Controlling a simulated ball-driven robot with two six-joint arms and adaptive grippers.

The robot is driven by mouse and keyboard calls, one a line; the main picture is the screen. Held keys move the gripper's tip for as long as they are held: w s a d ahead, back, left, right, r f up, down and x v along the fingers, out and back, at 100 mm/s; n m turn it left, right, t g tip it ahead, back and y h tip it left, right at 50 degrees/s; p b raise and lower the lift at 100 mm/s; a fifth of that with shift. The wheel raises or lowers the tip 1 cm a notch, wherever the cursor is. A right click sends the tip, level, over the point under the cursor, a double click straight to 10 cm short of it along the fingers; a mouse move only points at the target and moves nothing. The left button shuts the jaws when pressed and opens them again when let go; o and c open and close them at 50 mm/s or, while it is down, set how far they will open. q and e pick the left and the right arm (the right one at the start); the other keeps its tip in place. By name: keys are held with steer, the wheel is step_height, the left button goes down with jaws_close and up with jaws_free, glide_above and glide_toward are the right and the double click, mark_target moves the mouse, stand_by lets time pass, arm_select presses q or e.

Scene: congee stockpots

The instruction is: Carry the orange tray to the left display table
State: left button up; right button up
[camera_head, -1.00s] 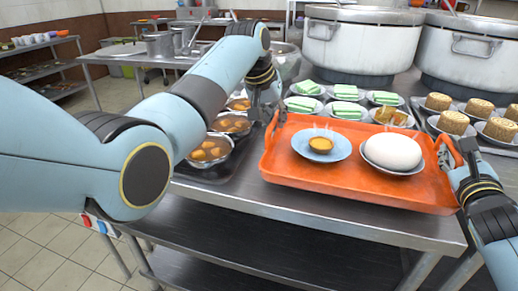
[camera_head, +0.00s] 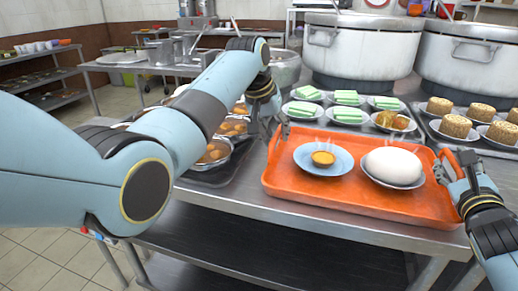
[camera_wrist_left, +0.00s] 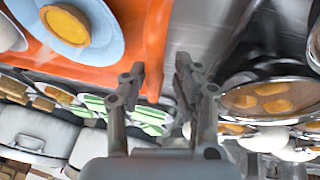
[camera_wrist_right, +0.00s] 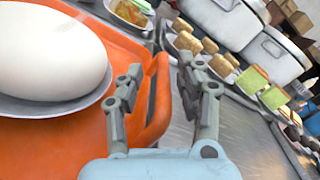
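The orange tray (camera_head: 330,198) lies on the steel table in front of me. It carries a blue plate with an egg tart (camera_head: 323,160) and a plate with a large white bun (camera_head: 393,166). My left gripper (camera_head: 268,128) is at the tray's left rim. In the left wrist view its fingers (camera_wrist_left: 158,82) stand apart, with the rim between them. My right gripper (camera_head: 444,168) is at the right rim. In the right wrist view its fingers (camera_wrist_right: 160,88) are also apart around the rim. Whether any finger touches the rim is unclear.
Plates of green cakes (camera_head: 347,97) stand close behind the tray, with large stockpots (camera_head: 360,48) beyond. Golden cakes (camera_head: 455,126) stand at right, bowls (camera_head: 232,128) at left. A steel table (camera_head: 118,64) and a shelf rack (camera_head: 45,75) stand farther back left; I cannot tell which is the display table.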

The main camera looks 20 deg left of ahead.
steer(key=shift+s+f, duration=0.1)
steer(key=shift+s, duration=0.05)
steer(key=s, duration=1.1)
steer(key=shift+s+d, duration=0.35)
steer(key=shift+d, duration=0.05)
arm_select(q)
steer(key=v, duration=1.2)
